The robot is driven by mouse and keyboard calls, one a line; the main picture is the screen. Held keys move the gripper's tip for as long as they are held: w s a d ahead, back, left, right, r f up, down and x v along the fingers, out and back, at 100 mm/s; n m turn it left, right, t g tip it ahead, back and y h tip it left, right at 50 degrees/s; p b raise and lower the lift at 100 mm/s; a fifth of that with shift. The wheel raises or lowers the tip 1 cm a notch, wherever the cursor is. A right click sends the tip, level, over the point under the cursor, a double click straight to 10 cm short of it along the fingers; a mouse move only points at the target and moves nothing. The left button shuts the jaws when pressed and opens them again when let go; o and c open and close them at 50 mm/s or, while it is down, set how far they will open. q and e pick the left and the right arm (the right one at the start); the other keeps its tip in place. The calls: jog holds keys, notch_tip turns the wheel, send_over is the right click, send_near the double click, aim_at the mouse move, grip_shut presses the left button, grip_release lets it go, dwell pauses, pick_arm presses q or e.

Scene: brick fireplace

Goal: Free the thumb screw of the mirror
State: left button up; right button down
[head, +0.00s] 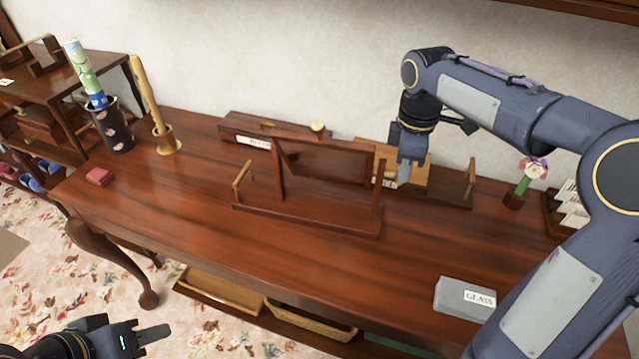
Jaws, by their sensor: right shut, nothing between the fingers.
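The wooden mirror (325,162) stands upright on its base (310,218) near the middle of the table, its frame between two posts. I cannot make out a thumb screw on either post. My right gripper (404,176) is shut and empty, pointing down just right of the mirror's right post (378,180); I cannot tell whether it touches anything. My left gripper (152,335) is low at the bottom left, beside the table and well away from the mirror. Only one side of its fingers shows clearly.
Behind the mirror lie a long wooden box (240,128) and a labelled wooden board (415,182). A grey block marked GLASS (462,298) sits at the front right. A flower vase (514,200) stands right.

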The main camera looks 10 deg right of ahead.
jog(key=shift+s+a+f, duration=0.15)
jog(key=shift+s, duration=0.1)
dwell(0.6)
notch_tip(320, 180, up, 7)
jog(key=p, duration=0.7)
jog(key=shift+s, duration=0.25)
jog(key=shift+a, duration=0.1)
